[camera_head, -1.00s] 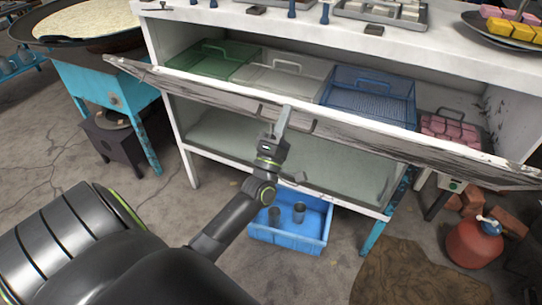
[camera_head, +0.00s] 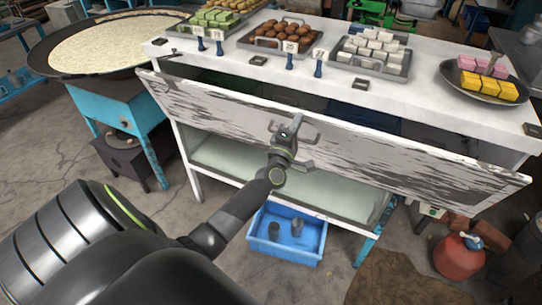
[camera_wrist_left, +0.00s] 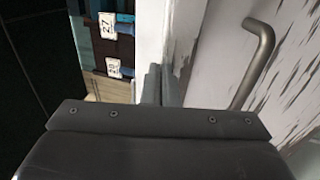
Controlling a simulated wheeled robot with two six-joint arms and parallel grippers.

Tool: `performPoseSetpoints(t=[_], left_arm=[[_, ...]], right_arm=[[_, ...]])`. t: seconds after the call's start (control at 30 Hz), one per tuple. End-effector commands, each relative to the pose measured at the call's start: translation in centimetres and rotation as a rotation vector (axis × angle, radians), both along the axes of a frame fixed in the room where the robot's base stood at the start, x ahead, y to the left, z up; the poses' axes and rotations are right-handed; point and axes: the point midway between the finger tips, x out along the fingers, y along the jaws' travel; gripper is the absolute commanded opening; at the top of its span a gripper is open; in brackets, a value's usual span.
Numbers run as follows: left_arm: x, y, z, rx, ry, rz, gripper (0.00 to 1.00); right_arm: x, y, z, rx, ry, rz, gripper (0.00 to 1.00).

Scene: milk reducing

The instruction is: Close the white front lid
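The white front lid (camera_head: 360,150), a wide panel with scuffed, peeling paint, is tilted up across the front of the white cabinet. A dark gap shows between its top edge and the counter. A metal handle (camera_head: 308,134) is on its outer face; it also shows at the right in the left wrist view (camera_wrist_left: 262,55). My left gripper (camera_head: 293,124) is at the lid's outer face by the handle, its fingers together. In the left wrist view the fingers (camera_wrist_left: 160,85) are close together beside the lid, with the handle apart from them. My right gripper is not in view.
Trays of sweets (camera_head: 285,38) and a dark plate with yellow and pink blocks (camera_head: 488,83) stand on the counter. A blue crate (camera_head: 285,248) is on the floor below. A large pan (camera_head: 115,42) is at left, a red container (camera_head: 458,258) at right.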

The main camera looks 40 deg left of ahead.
Motion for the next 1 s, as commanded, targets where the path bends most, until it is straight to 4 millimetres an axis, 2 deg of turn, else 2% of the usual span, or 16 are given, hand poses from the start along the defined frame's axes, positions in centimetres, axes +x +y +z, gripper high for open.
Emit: performPoseSetpoints(t=[0.03, 0.43, 0.7, 1.0], left_arm=[[0.7, 0.1, 1.0, -0.003, 0.016, -0.001, 0.00], [4.1, 1.0, 1.8, -0.009, 0.044, 0.001, 0.00], [5.0, 1.2, 1.9, -0.008, 0.042, 0.001, 0.00], [5.1, 1.2, 1.9, -0.009, 0.043, 0.000, 0.00]], right_arm=[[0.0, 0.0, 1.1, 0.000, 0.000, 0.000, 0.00], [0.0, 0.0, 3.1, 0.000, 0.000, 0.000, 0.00], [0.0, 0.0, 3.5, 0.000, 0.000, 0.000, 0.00], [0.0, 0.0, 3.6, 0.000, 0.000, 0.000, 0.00]])
